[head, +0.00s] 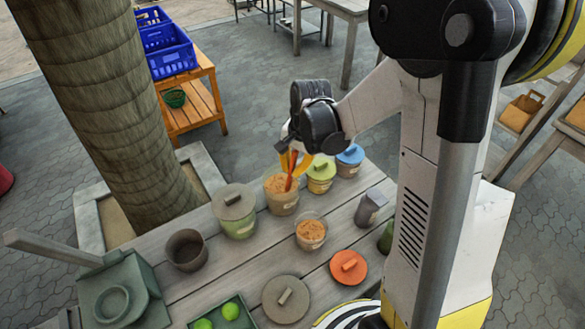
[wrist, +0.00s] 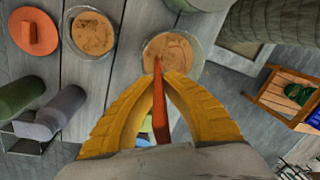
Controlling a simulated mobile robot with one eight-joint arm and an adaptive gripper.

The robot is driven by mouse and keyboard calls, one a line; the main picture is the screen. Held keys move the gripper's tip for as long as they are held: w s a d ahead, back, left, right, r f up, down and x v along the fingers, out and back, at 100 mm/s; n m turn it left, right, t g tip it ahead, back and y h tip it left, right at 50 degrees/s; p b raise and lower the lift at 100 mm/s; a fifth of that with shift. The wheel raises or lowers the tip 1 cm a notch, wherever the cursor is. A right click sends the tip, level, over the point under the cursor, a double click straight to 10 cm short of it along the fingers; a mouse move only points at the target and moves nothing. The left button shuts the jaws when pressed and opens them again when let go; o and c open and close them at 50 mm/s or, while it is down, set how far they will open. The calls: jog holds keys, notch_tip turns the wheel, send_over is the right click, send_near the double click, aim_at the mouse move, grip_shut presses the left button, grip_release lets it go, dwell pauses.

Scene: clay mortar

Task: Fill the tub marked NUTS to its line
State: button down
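Two open tubs with tan, grainy contents stand on the grey table. The taller tub (head: 282,203) is at the back, and it also shows in the wrist view (wrist: 192,72). The smaller clear tub (head: 312,243) is nearer, and it shows at upper left in the wrist view (wrist: 92,34). The labels are too small to read, so I cannot tell which says NUTS. My gripper (head: 294,163) has its yellow fingers shut on a red handle (head: 291,175), also seen in the wrist view (wrist: 160,105). The handle slants down into the taller tub; its lower end is hidden.
Tubs with a grey lid (head: 235,203), a yellow-green lid (head: 320,170) and a blue lid (head: 350,155) stand close by. An orange lid (head: 349,266) and a grey lid (head: 286,300) lie in front. A dark empty pot (head: 186,250) stands left. A tree trunk (head: 100,100) rises behind.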

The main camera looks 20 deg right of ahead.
dwell(0.3)
notch_tip(320, 180, up, 10)
jog(key=p, duration=0.7)
jog(key=shift+f, duration=0.1)
